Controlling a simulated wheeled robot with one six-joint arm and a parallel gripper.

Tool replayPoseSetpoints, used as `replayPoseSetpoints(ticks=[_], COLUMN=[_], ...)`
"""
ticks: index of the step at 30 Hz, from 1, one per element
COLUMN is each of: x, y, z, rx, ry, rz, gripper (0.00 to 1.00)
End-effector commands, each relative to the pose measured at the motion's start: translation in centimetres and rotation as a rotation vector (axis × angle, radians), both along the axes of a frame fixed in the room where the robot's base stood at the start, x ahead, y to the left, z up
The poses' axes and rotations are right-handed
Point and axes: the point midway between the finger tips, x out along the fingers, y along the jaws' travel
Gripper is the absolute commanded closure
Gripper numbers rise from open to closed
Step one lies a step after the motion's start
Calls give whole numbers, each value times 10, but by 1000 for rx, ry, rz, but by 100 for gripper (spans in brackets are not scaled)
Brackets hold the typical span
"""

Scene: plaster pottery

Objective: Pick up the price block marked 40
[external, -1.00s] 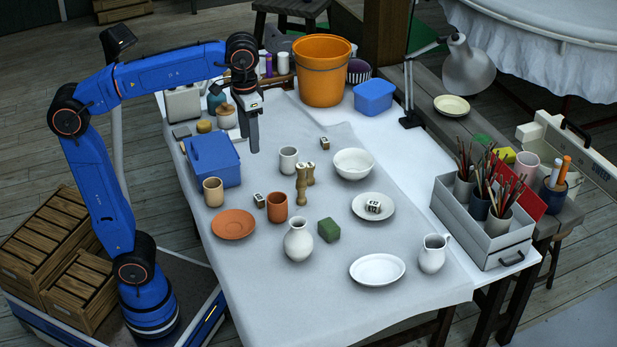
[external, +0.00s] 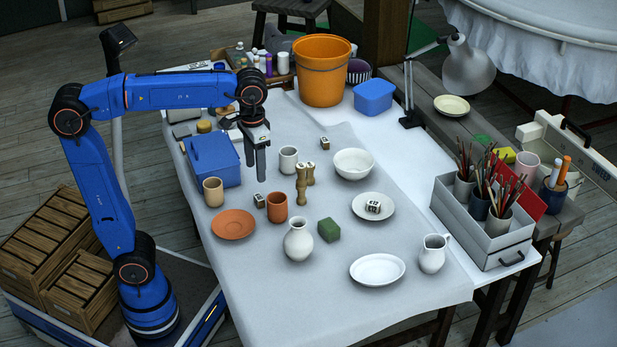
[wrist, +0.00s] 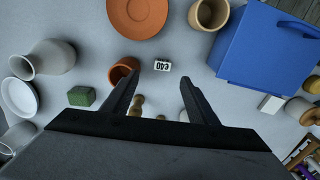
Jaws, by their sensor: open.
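The price block marked 40 (wrist: 162,66) is a small white block with dark print, lying on the grey cloth beside the terracotta cup (wrist: 123,72). In the external view the block (external: 259,200) sits just left of the terracotta cup (external: 277,207), apart from it; its print is too small to read there. My gripper (external: 255,162) is open and empty, pointing down above the table, behind the block. In the wrist view the block shows just beyond the gap between my fingertips (wrist: 160,78).
Close by stand a tan cup (external: 213,191), a terracotta saucer (external: 233,224), a blue box (external: 213,160), a grey mug (external: 288,160) and wooden turned pieces (external: 302,183). Other small blocks lie behind (external: 325,143) and on a white plate (external: 373,208).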

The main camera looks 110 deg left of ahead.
Motion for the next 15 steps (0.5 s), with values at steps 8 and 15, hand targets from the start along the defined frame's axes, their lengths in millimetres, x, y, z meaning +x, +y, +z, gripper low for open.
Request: replayPoseSetpoints(ticks=[8,15], x=[0,0], y=[0,1], z=[-47,-64], rx=[-1,-1], ry=[2,1], rz=[0,0], gripper=[47,47])
